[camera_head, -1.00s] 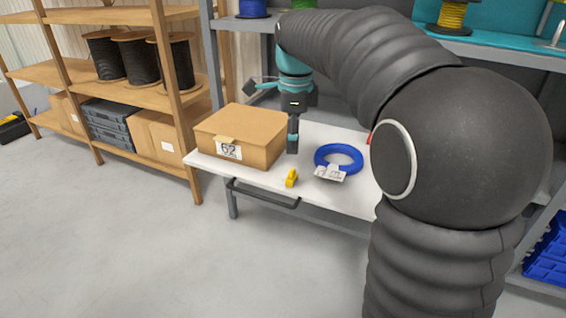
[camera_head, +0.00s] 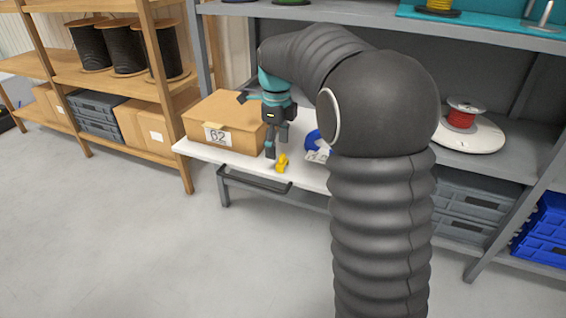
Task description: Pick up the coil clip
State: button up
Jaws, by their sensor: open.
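The coil clip appears to be the small yellow piece (camera_head: 282,163) near the front edge of the white table (camera_head: 312,180). My gripper (camera_head: 277,153) points down just above and behind the yellow piece, with its fingers apart and nothing seen between them. Whether a finger touches the piece cannot be told. A blue cable coil (camera_head: 313,142) with a white tag (camera_head: 317,154) lies to the right of the clip, partly hidden by my arm.
A cardboard box (camera_head: 226,118) marked 62 stands on the table just left of my gripper. A grey handle bar (camera_head: 254,181) runs below the table's front edge. A red reel (camera_head: 461,115) on a white disc sits at the right. Wooden shelves with black reels stand at the left.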

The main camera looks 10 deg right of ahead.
aim_at(282, 156)
jog(key=shift+s+d+f, duration=0.1)
jog(key=shift+d+f, duration=0.1)
jog(key=shift+f, duration=0.7)
jog(key=shift+w+d+f, duration=0.1)
jog(key=shift+d+f, duration=0.15)
jog(key=shift+f, duration=0.6)
jog(key=shift+s+d+f, duration=0.1)
jog(key=shift+d+f, duration=0.1)
jog(key=shift+f, duration=0.7)
jog(key=c, duration=1)
